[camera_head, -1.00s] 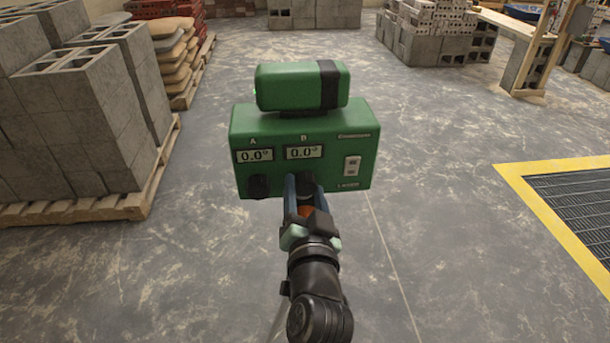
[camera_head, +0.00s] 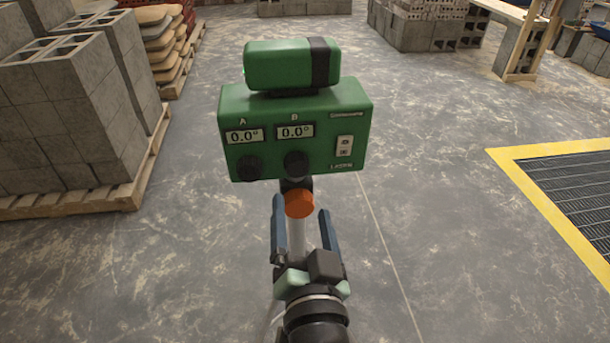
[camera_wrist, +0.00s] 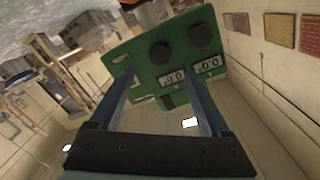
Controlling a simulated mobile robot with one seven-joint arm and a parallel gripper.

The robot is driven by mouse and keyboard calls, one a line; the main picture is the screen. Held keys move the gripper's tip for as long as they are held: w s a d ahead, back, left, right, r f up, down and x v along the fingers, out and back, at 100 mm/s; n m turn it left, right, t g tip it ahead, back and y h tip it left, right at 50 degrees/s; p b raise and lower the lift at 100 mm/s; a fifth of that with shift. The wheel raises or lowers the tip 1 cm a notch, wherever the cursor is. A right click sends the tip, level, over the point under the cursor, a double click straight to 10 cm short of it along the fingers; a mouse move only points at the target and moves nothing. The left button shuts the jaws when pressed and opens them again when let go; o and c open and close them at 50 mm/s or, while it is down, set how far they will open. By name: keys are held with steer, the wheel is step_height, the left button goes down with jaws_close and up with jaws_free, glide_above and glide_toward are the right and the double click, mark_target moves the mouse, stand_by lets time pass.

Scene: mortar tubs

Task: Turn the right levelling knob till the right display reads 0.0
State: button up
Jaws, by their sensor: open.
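The green levelling laser (camera_head: 345,110) stands in the middle of the head view. Its right display B (camera_head: 295,131) reads 0.0°, and its left display A (camera_head: 244,136) also reads 0.0. The black right knob (camera_head: 295,164) sits under display B, and the left knob (camera_head: 249,168) under display A. My gripper (camera_head: 302,215) is open and empty, with its fingers apart, below and in front of the right knob, not touching it. In the wrist view both knobs show beyond the open fingers (camera_wrist: 163,85).
An orange knob (camera_head: 299,204) on the laser's support shows between my fingers in the head view. Concrete blocks on a pallet (camera_head: 75,203) stand at the left. A yellow-framed floor grate (camera_head: 555,210) lies at the right. The floor around the laser is clear.

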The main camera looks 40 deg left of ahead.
steer(key=shift+v, duration=1.65)
steer(key=shift+w, duration=0.1)
steer(key=w+d+r+t+h, duration=0.1)
steer(key=w+d+r+t, duration=0.25)
steer(key=r, duration=0.35)
steer(key=w+d+r+t+h, duration=0.2)
steer(key=d+r, duration=0.2)
steer(key=r, duration=0.3)
steer(key=w+d+r+t+h, duration=0.1)
steer(key=w+d+r+t, duration=0.2)
steer(key=r, duration=0.3)
steer(key=s+d+r+m+t+h, duration=0.1)
steer(key=s+d+r+t+h, duration=0.2)
steer(key=r, duration=0.4)
steer(key=s+d+r+m+t+h, duration=0.1)
steer(key=d+r+t+h, duration=0.1)
steer(key=d+r+h, duration=0.3)
steer(key=s+d+r+m+t+h, duration=0.1)
steer(key=s+d+r+m+t, duration=0.15)
steer(key=r, duration=0.55)
step_height(320, 180, up, 13)
steer(key=n+p, duration=0.1)
steer(key=p, duration=1.3)
steer(key=shift+w+g, duration=0.3)
steer(key=shift+w, duration=0.05)
